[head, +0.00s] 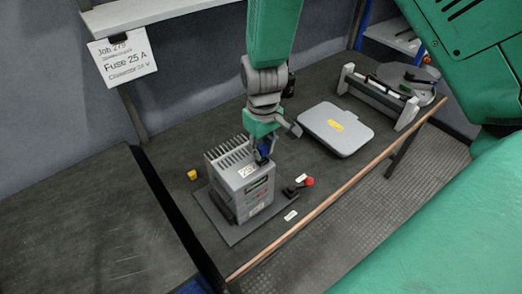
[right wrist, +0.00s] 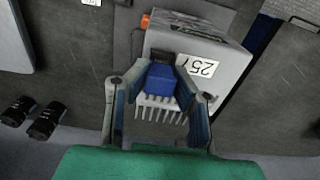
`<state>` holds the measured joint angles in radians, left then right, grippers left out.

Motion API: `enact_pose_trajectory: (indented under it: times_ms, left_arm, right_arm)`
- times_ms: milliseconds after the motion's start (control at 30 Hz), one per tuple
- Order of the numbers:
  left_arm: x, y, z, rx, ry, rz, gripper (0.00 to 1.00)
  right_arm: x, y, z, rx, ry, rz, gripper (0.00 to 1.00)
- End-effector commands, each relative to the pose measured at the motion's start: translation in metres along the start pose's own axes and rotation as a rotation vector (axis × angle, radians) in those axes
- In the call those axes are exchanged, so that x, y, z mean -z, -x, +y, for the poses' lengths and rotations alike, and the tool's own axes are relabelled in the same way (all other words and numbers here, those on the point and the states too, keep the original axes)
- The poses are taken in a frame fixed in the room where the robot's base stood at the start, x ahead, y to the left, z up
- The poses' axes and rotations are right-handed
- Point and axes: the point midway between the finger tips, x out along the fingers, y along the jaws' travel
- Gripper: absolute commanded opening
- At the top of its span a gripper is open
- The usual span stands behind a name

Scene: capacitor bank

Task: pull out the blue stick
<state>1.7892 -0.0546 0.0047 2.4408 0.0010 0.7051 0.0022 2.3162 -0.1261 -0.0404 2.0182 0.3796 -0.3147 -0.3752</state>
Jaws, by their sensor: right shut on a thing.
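The grey finned capacitor box (head: 243,183) stands on a dark base plate on the table in the head view. My right gripper (head: 263,155) reaches down from above to the box's top, at its right side. In the right wrist view, the blue stick (right wrist: 161,82) with a dark end lies between the fingers of my right gripper (right wrist: 160,68), which is shut on it. The stick is beside the box's fins and the "25" label. The head view shows only a little blue there, so how deep the stick sits is unclear. My left gripper is not in view.
A red-knobbed lever (head: 303,183) stands right of the box, and a yellow knob (head: 192,174) left. A grey case (head: 335,129) and a rack (head: 380,96) lie farther right. A paper sign (head: 122,57) reading "Fuse 25 A" hangs from the shelf.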

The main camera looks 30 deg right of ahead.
Motion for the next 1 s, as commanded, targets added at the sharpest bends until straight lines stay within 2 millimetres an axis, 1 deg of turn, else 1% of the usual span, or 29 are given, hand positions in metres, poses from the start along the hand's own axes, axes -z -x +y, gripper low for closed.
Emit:
enact_pose_trajectory:
  times_ms: [33,1000]
  left_arm:
    - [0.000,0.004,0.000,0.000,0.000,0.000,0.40]
    - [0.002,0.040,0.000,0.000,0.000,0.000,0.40]
  right_arm:
    - [0.000,0.004,0.000,0.000,0.000,0.000,0.00]
    - [0.000,0.043,0.000,0.000,0.000,0.000,0.00]
